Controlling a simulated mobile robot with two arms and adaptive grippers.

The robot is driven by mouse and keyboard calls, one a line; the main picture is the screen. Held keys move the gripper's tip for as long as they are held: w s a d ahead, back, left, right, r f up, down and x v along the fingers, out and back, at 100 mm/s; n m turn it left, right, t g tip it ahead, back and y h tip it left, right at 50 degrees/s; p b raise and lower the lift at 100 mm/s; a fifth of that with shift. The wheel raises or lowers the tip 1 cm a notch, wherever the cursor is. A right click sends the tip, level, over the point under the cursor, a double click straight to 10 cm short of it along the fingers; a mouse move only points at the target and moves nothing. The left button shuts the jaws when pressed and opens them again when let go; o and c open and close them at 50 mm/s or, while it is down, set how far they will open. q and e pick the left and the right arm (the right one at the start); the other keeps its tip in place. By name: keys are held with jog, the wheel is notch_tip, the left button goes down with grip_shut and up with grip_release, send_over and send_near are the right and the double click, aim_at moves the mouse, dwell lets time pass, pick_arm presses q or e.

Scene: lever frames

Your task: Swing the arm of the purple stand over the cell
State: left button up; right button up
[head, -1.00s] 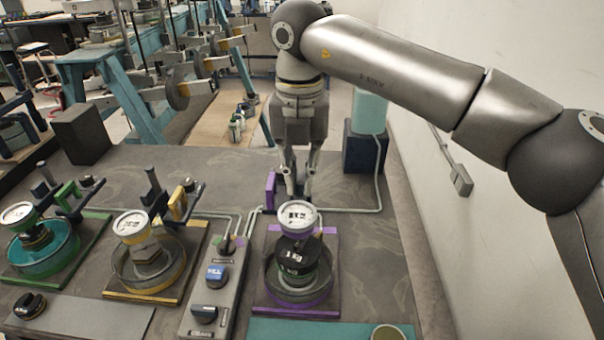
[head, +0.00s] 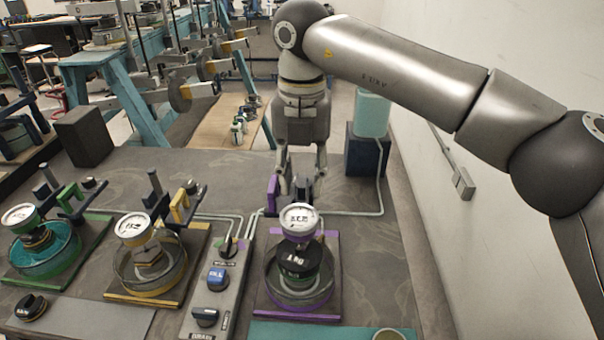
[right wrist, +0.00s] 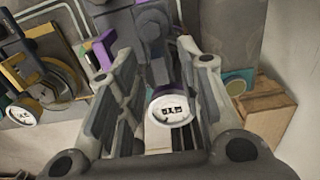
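The purple stand (head: 337,265) is at the front right of the bench. Its base has purple edges, and a purple block (head: 272,196) rises at its back. A white round dial (head: 299,218) shows above a black weight (head: 299,262) in its round dish (head: 272,283). I cannot make out the cell separately. My right gripper (head: 302,182) points down behind the dial, beside the purple block. In the right wrist view its fingers (right wrist: 160,65) are apart, with a dark part of the stand (right wrist: 153,45) between them; contact is unclear. My left gripper is not in view.
Yellow (head: 190,270) and green (head: 85,260) stands are to the left. A switch box (head: 217,275) stands close beside the purple stand. A dark blue block with a pale cylinder (head: 371,112) is behind right. A wall is at right.

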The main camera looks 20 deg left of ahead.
notch_tip(320, 180, up, 12)
jog(key=shift+f, duration=0.2)
jog(key=shift+s, duration=0.1)
dwell(0.7)
